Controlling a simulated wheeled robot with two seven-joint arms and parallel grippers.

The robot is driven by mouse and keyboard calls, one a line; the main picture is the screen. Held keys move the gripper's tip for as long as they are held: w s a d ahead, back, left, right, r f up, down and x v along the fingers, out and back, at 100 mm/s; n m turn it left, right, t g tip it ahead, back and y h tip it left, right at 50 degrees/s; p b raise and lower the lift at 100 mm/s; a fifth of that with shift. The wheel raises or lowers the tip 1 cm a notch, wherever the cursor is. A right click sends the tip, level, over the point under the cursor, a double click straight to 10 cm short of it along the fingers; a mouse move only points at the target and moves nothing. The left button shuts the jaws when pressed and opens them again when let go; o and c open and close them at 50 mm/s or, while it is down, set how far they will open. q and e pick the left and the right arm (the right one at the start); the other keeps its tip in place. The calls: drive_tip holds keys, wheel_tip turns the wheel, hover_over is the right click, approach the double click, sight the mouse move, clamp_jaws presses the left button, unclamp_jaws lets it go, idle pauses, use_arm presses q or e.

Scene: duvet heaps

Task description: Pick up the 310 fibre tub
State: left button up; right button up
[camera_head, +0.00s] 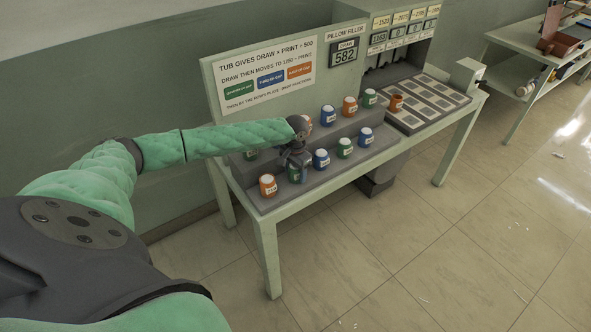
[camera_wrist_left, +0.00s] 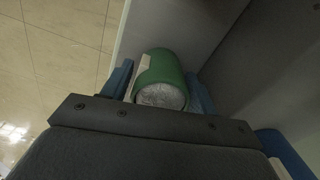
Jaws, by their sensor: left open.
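My left gripper (camera_head: 296,168) reaches down over a green tub (camera_head: 293,176) on the front step of the rack, between an orange tub and a blue tub. In the left wrist view the blue fingers of my left gripper (camera_wrist_left: 160,88) stand open on either side of the green tub (camera_wrist_left: 163,70). It has a pale speckled top and a pale label on its left side. I cannot read its number, so I cannot tell if it is the 310 tub. Another green tub (camera_head: 344,148) stands further right on the front step. My right gripper is out of view.
Close neighbours are the orange tub (camera_head: 268,186) and the blue tub (camera_head: 321,159). More tubs stand on the upper step, including an orange one (camera_head: 349,105). Behind is a sign board (camera_head: 266,75); a slotted tray (camera_head: 432,98) lies right. The floor in front is clear.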

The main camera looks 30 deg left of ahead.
use_arm(q)
drive_tip(key=shift+f, duration=0.3)
drive_tip(key=shift+c, duration=0.2)
drive_tip(key=c, duration=0.7)
drive_tip(key=shift+r, duration=0.1)
